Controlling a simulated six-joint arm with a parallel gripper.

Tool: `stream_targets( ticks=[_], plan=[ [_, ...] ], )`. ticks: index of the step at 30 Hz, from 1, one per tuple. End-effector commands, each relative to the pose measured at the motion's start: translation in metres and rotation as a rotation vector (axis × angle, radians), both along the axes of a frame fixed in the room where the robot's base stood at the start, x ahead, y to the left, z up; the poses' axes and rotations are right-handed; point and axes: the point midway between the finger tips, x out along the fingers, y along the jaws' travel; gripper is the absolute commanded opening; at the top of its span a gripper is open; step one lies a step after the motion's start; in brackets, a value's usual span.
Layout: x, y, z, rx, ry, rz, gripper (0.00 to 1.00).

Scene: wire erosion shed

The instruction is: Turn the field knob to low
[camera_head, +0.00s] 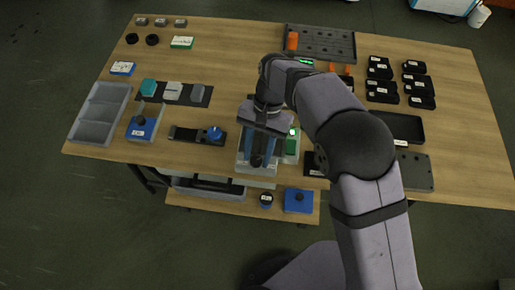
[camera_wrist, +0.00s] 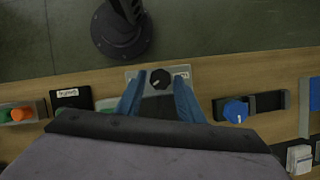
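A round black knob (camera_wrist: 161,79) sits on a pale plate (camera_wrist: 131,74) with small labels at its sides, too small to read. A short white mark shows on the knob, toward the lower left in the wrist view. My gripper (camera_wrist: 160,84) has its two blue fingers apart, one on each side of the knob, with a gap visible. In the head view my gripper (camera_head: 257,160) points down over a pale box (camera_head: 259,170) near the table's front edge. The fingers and wrist hide most of the knob there. I cannot tell whether the fingertips touch it.
A blue knob (camera_head: 214,132) on a dark strip (camera_head: 186,133) lies to the left in the head view. A green-topped unit (camera_head: 292,146) stands close on the right. A grey bin (camera_head: 100,113) and several black boxes (camera_head: 381,88) are farther off.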

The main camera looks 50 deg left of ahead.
Motion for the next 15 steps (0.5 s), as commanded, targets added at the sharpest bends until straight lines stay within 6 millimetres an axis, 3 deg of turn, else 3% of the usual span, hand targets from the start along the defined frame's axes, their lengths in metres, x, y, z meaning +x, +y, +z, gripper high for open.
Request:
stream_targets(
  ticks=[1, 3, 15],
  plan=[
    [0.0, 0.0, 0.0001, 0.0, 0.0, 0.0, 0.21],
    [0.0001, -0.0001, 0.0001, 0.0, 0.0, 0.0, 0.04],
    [0.0, 0.0004, 0.0012, -0.002, 0.0, 0.046, 0.04]
  ],
)
